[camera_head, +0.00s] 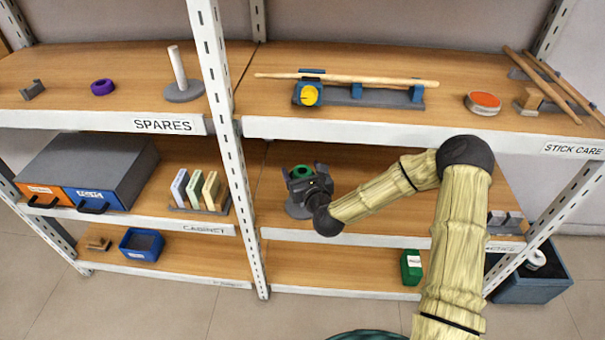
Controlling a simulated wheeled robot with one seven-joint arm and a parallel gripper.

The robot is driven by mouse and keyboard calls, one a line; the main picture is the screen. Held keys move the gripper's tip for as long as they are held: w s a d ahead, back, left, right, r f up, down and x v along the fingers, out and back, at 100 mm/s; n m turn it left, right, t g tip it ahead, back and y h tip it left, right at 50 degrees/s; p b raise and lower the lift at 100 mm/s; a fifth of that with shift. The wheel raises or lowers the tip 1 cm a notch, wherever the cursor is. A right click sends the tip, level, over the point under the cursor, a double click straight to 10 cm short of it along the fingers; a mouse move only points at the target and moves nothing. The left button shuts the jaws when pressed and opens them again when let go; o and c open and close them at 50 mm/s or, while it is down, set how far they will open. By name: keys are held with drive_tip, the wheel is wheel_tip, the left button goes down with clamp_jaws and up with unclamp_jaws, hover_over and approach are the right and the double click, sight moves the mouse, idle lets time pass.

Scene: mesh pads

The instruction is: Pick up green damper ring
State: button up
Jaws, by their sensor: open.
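The green damper ring (302,171) is small and shows on the right bay's middle shelf, above a round grey base (296,210) that looks like a stand. My gripper (303,180) is at the ring, reaching in from the right. Its dark fingers are open and lie close around or just in front of the ring. I cannot tell whether they touch it. My gripper hides the part between the ring and the grey base.
The upper shelf board (400,128) runs above my gripper, and a white upright post (230,130) stands to its left. A purple ring (102,87) and a peg stand (183,90) are on the upper left shelf. A green box (411,267) sits on the lower shelf.

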drive_tip(key=c, duration=1.1)
drive_tip(key=shift+o, duration=0.2)
drive_tip(key=shift+r, duration=0.25)
wheel_tip(320, 180, up, 4)
drive_tip(key=shift+f+p, duration=0.2)
drive_tip(key=shift+p, duration=0.55)
drive_tip(key=f+p+v, duration=0.2)
drive_tip(key=p+v, duration=1)
drive_tip(key=v, duration=0.5)
drive_tip(key=shift+s+d+f, duration=0.15)
drive_tip(key=shift+s+f, duration=0.45)
